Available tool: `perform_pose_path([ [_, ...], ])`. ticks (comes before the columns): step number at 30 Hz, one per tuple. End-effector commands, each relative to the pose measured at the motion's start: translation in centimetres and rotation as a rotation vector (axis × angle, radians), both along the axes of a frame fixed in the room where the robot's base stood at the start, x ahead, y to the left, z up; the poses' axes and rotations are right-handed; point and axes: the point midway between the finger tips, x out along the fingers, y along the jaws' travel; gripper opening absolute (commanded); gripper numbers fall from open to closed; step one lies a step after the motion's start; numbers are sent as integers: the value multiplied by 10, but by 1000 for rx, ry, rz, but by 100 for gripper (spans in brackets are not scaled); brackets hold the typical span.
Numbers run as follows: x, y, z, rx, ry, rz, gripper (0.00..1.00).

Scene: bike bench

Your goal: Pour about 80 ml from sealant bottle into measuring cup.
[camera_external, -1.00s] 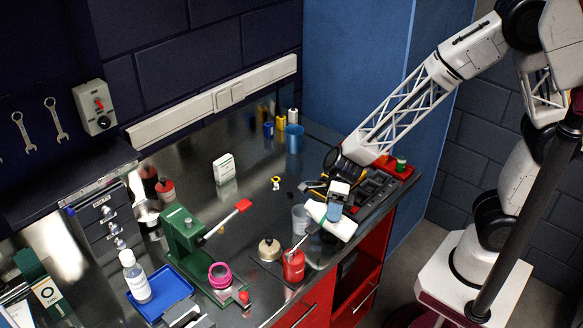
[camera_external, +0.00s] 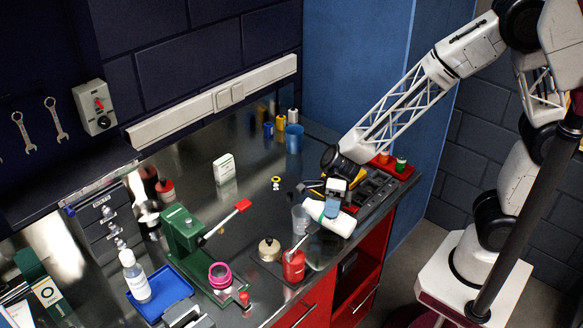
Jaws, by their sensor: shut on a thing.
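My gripper (camera_external: 334,205) is shut on the white sealant bottle (camera_external: 343,225), which has a green patch on its side. The bottle is tipped far over, close to lying flat in the air. Its left end is at the rim of the measuring cup (camera_external: 300,220), a translucent grey cup upright on the bench. I cannot tell whether that end touches the rim. No stream of liquid can be made out, and the level in the cup is too small to tell.
A red oil can (camera_external: 293,265) with a thin spout stands just in front of the cup. A brass-coloured round pot (camera_external: 269,249) is to its left. A dark tool tray (camera_external: 372,187) lies behind my gripper. Bare bench lies left of the cup.

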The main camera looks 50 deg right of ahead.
Motion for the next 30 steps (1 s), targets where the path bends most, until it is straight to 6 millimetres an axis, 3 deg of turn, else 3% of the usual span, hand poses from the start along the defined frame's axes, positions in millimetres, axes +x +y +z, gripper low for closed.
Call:
perform_pose_path([
  [30, 1, 0, 8, -14, 100, 0, 30],
])
